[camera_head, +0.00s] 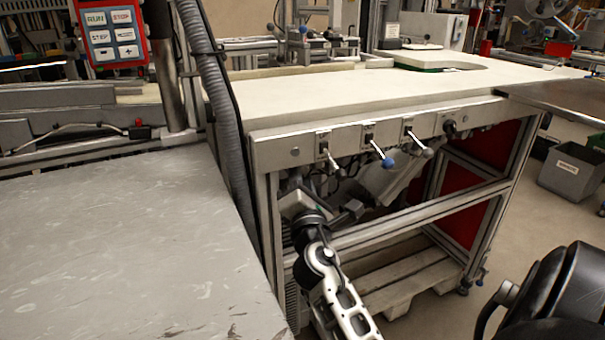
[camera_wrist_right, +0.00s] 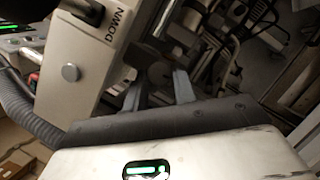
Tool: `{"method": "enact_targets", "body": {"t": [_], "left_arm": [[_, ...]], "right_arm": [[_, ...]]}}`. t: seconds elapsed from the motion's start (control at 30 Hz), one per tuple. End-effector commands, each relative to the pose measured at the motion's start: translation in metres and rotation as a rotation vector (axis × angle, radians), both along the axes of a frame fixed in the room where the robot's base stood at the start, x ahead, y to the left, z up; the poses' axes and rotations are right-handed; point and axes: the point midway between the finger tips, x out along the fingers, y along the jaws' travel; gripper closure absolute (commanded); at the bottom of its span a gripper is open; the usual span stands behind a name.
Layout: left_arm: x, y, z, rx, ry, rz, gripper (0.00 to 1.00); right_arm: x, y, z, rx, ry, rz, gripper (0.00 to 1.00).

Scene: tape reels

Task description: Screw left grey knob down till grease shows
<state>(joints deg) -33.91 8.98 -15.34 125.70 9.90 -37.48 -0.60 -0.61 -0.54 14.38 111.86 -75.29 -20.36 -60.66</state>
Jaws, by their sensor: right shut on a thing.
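My right gripper (camera_head: 352,209) is under the front rail of the cream-topped machine, its arm rising from the bottom. In the right wrist view its two grey fingers (camera_wrist_right: 160,88) are shut on a dark grey knob-like piece (camera_wrist_right: 157,73), largely hidden between them. A plate marked DOWN (camera_wrist_right: 113,27) is up and left of the fingers. I see no grease. My left gripper is out of view.
The front rail (camera_head: 275,152) runs close above the right gripper, with a frame bar (camera_head: 400,220) below it. A ribbed grey hose (camera_head: 228,110) hangs at the left beside a grey tabletop (camera_head: 120,240). A wooden pallet (camera_head: 395,290) lies beneath the machine.

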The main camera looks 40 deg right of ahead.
Motion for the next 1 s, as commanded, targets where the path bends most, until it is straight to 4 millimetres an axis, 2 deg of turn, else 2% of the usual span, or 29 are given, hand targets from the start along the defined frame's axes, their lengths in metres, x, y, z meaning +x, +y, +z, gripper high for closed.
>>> {"method": "enact_targets", "body": {"t": [0.1, 0.5, 0.87, 0.9, 0.97, 1.0], "left_arm": [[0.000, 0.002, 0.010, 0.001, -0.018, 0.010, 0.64], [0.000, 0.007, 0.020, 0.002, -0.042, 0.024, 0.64], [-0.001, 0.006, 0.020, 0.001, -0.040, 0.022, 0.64], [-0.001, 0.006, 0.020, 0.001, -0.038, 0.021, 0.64], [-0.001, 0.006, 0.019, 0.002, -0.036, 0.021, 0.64], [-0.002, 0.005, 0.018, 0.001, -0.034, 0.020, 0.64]], "right_arm": [[0.000, 0.001, 0.001, 0.062, -0.019, 0.001, 0.96], [0.000, 0.001, 0.001, 0.153, -0.047, 0.000, 0.96], [0.000, 0.001, 0.001, 0.155, -0.048, 0.000, 0.96], [0.000, 0.001, 0.001, 0.155, -0.049, 0.001, 0.68], [0.000, 0.001, 0.001, 0.155, -0.049, 0.001, 0.51], [0.000, 0.001, 0.001, 0.155, -0.049, 0.001, 0.51]]}}
